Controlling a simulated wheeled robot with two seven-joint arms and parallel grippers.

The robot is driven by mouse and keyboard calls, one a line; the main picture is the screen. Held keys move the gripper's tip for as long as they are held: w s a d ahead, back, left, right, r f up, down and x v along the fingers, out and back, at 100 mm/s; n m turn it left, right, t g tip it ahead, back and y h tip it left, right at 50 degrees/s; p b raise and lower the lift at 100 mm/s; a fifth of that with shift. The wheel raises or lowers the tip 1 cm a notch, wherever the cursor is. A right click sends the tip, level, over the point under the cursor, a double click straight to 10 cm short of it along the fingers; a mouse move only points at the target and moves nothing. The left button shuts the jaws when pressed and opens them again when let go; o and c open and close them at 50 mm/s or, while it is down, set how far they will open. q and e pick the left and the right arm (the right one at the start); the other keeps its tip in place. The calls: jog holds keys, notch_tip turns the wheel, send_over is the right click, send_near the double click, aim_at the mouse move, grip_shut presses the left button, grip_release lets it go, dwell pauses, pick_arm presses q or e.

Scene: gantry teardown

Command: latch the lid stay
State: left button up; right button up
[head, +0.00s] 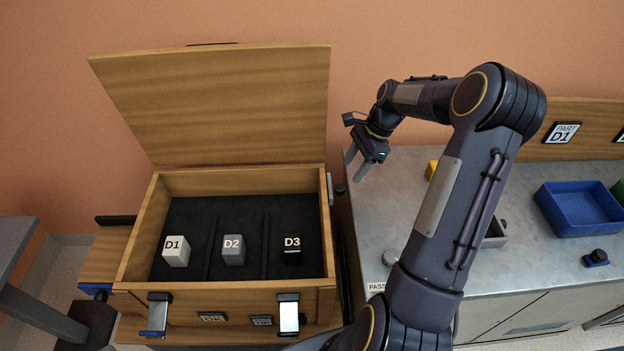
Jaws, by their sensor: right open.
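A wooden case (225,298) stands open with its lid (225,100) raised and leaning back. A small pale metal piece (330,188), perhaps the lid stay, sits at the right wall's top near the hinge side; whether it is latched I cannot tell. My right gripper (357,167) is open and empty, fingers pointing down, just right of the case's back right corner and apart from the lid. My left gripper is not in view.
Blocks D1 (176,251), D2 (233,249) and D3 (292,246) sit in the dark-lined case. Front clasps (157,314) and (288,315) hang at the front. A metal bench (520,245) at right bears a blue bin (580,206).

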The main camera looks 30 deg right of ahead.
aim_at(342, 186)
jog(key=x, duration=0.7)
jog(key=shift+a+f+p, duration=0.2)
jog(key=shift+f+p, duration=0.15)
jog(key=shift+c, duration=0.3)
grip_shut()
